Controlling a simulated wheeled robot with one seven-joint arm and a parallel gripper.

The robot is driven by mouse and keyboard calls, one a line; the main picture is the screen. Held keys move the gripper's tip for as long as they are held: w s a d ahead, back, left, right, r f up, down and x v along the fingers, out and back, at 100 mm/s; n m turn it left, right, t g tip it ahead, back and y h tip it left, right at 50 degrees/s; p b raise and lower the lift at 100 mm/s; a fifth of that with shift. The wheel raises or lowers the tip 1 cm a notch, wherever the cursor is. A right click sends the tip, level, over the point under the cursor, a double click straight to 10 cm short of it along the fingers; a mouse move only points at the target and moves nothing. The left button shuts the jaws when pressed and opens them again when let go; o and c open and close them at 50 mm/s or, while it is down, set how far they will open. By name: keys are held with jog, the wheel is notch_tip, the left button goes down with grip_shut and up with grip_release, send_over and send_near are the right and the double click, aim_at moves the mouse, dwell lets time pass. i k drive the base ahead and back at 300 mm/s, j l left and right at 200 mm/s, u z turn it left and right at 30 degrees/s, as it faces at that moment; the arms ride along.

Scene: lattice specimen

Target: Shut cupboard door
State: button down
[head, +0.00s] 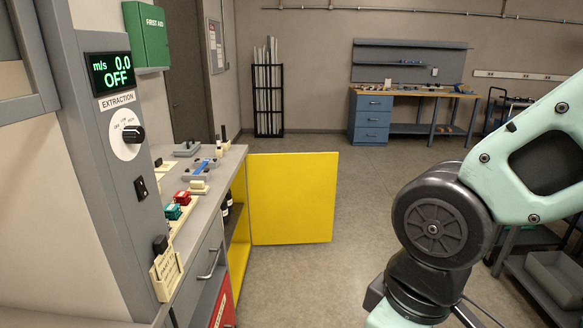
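The cupboard door (293,198) is a flat yellow panel at the middle of the head view. It stands wide open, swung out from the front of the grey bench (213,209) over the floor. The yellow cupboard (238,235) behind its opening shows a shelf and dark bottles (228,200). My arm, pale green and black, fills the right side of the view. A wide stretch of floor lies between it and the door. My gripper is not visible, so whether it is open or shut does not show.
A drawer handle (209,264) sticks out of the bench front. A blue workbench (371,117) stands at the back. A grey shelf unit (545,270) is at right. The middle floor is clear.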

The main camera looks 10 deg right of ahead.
aim_at(292, 196)
jog(key=i+z, duration=0.25)
jog(key=i, duration=1.5)
jog(key=i+u, duration=0.15)
jog(key=i, duration=0.3)
jog(key=i+l+u, duration=0.15)
jog(key=i, duration=0.35)
jog(key=i+l+u, duration=0.2)
jog(key=i, duration=0.25)
jog(key=i+l+u, duration=0.15)
jog(key=i, duration=0.3)
jog(key=i+l+u, duration=0.4)
jog(key=i+l, duration=0.05)
jog(key=i, duration=0.05)
